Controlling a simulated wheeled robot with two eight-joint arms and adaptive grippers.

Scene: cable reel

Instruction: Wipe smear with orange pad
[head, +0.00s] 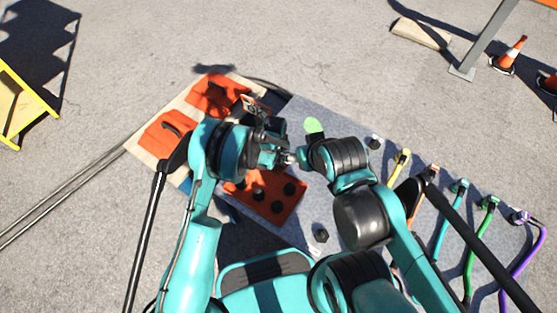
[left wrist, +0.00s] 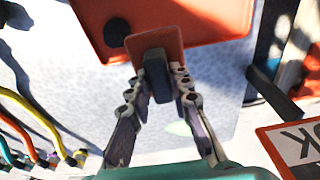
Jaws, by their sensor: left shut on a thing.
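The orange pad (left wrist: 160,40) with its dark grip block (left wrist: 158,78) is held between the fingers of my left gripper (left wrist: 157,88) in the left wrist view. In the head view my left gripper (head: 272,150) is over the grey mat, mostly covered by its own wrist, and I cannot make out the pad there. A pale green smear (head: 313,125) lies on the mat near my right wrist; part of it shows between the left fingers in the left wrist view (left wrist: 178,128). My right arm's end (head: 303,156) is close beside the left gripper; its fingers are not clear.
An orange tray (head: 290,211) with black knobs lies on the grey mat (head: 350,125), below the grippers in the head view. Orange blocks (head: 165,132) sit on a board at left. Several coloured cables (head: 475,235) line the right. An orange-framed card (left wrist: 290,145) shows in the left wrist view.

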